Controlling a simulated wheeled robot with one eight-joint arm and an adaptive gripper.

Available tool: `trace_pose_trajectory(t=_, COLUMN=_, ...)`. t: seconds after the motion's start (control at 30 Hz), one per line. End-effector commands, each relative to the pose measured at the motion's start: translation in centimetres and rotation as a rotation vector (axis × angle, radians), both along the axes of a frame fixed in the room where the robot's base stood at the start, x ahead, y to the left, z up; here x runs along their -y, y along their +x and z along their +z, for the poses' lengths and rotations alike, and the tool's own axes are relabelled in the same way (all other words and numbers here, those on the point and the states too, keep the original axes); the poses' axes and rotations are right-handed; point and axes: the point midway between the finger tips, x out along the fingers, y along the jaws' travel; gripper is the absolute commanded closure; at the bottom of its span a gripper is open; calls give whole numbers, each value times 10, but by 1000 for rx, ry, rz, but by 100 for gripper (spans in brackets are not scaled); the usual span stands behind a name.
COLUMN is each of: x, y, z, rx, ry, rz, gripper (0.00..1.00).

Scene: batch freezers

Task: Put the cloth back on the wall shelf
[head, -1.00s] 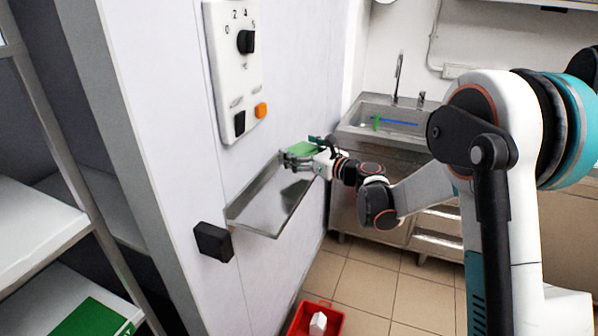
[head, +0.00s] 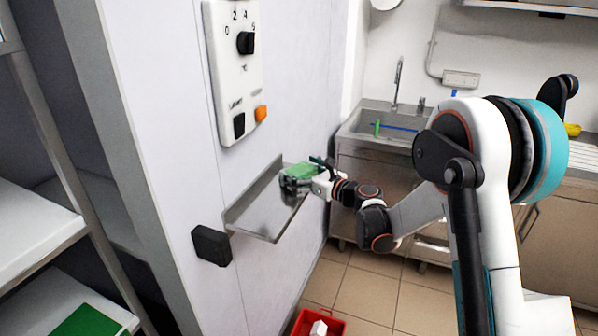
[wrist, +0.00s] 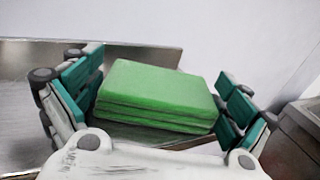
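The cloth (head: 301,170) is a green folded stack. It lies over the far end of the metal wall shelf (head: 252,217), fixed to the white panel. My gripper (head: 297,186) is at that end of the shelf with the cloth between its fingers. In the wrist view the cloth (wrist: 158,92) spans the space between the teal finger pads, which are against or very close to its two sides. The shelf (wrist: 28,112) shows behind and to the left. A dark shadow lies under the cloth; whether it touches the shelf is hard to tell.
A control panel (head: 236,70) with knobs is above the shelf, and a black block (head: 212,245) sticks out below its near end. A red crate (head: 334,327) is on the floor. A sink (head: 362,133) stands behind. Shelving (head: 35,225) is at the left.

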Motion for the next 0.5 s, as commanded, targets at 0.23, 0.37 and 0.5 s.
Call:
trace_pose_trajectory(t=0.23, x=0, y=0, z=0, rx=0, ry=0, rz=0, gripper=0)
trace_pose_trajectory(t=0.37, x=0, y=0, z=1, rx=0, ry=0, rz=0, gripper=0)
trace_pose_trajectory(t=0.5, x=5, y=-4, z=4, rx=0, ry=0, rz=-1, gripper=0)
